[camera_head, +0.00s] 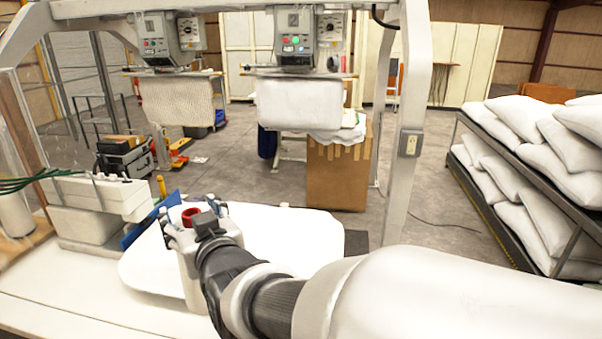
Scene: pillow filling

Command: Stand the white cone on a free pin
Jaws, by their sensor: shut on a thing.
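My gripper (193,216) is over the white table at the lower left, its dark fingers on either side of a red ring-shaped top (190,214). It is shut on the white cone, of which this red top is the clearest part; my wrist hides most of the rest. I cannot tell how far its base is above the table. Small upright posts (97,178) show on a white stand (80,192) at the left; I cannot tell whether they are the pins.
The white table (55,295) has a pale rounded panel (290,235) on it. A blue piece (140,234) lies left of my gripper. Green strands (25,182) run in at the left. Frame posts, a cardboard box (337,178) and a pillow rack (505,225) stand beyond.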

